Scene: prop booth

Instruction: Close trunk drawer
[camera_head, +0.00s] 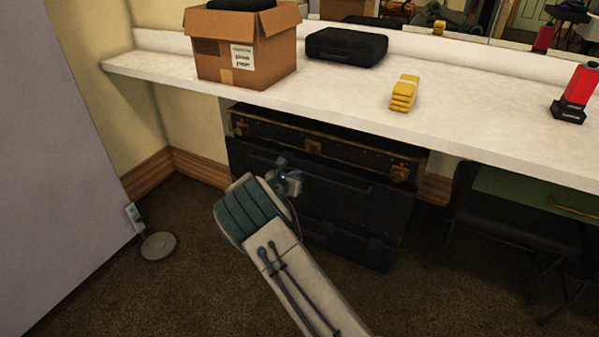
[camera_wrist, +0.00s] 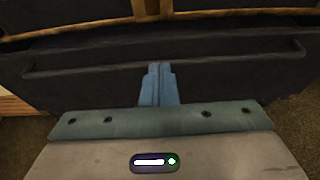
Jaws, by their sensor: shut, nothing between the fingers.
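The dark trunk (camera_head: 310,136) with brass fittings stands on the floor under the white counter. Its upper drawer (camera_head: 350,197) has a plain dark front with a long ledge or lip along the top. I cannot tell for sure how far it stands out from the trunk. My gripper (camera_head: 281,164) is in front of the left-middle part of this drawer. In the wrist view my gripper (camera_wrist: 159,70) is shut and empty, its blue fingers pointing at the dark drawer front (camera_wrist: 215,78). Whether the fingertips touch it is unclear. My forearm hides part of the trunk's lower left.
The white counter (camera_head: 345,87) overhangs the trunk and carries a cardboard box (camera_head: 246,55), a black case (camera_head: 346,46), a yellow stack (camera_head: 404,93) and a red item (camera_head: 578,90). A dark chair (camera_head: 515,220) stands at right. Carpet (camera_head: 160,290) is open at left.

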